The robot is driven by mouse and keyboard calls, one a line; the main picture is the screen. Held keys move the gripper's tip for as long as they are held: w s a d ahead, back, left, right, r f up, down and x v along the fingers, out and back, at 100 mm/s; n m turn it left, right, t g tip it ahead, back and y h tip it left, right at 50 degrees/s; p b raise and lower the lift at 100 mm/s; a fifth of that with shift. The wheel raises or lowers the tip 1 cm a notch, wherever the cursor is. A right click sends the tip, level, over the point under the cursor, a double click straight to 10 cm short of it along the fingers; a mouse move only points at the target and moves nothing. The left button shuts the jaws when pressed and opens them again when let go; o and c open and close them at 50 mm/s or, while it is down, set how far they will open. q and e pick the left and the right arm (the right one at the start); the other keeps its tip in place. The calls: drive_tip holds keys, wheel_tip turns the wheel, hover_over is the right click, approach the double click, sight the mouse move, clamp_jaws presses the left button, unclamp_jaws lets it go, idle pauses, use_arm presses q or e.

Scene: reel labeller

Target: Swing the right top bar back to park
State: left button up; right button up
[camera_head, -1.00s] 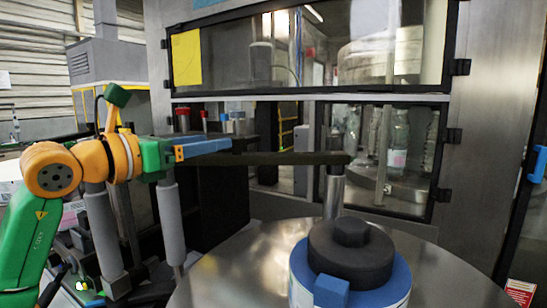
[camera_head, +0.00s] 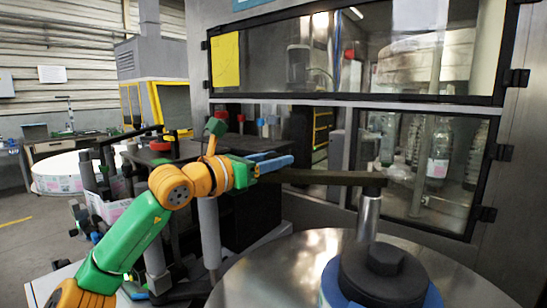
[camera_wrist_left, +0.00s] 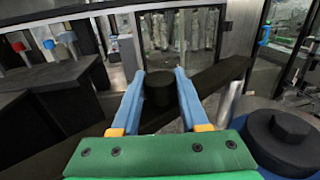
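The dark top bar (camera_head: 330,177) runs level from the top of a metal post (camera_head: 369,215) leftward to my left gripper (camera_head: 272,165), which hides its left end. In the left wrist view the bar (camera_wrist_left: 215,78) slants from upper right to lower left under the fingers. A dark round knob (camera_wrist_left: 158,90) stands on it between my left gripper's blue fingertips (camera_wrist_left: 159,80). Both fingers appear to touch the knob's sides, so the gripper looks shut on it. My right gripper is in neither view.
A round metal table (camera_head: 290,270) lies below the bar, with a dark-capped blue reel (camera_head: 383,275) at its front right. A glass-doored cabinet (camera_head: 350,102) stands behind.

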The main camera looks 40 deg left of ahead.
use_arm(q)
clamp_jaws()
idle(1.1)
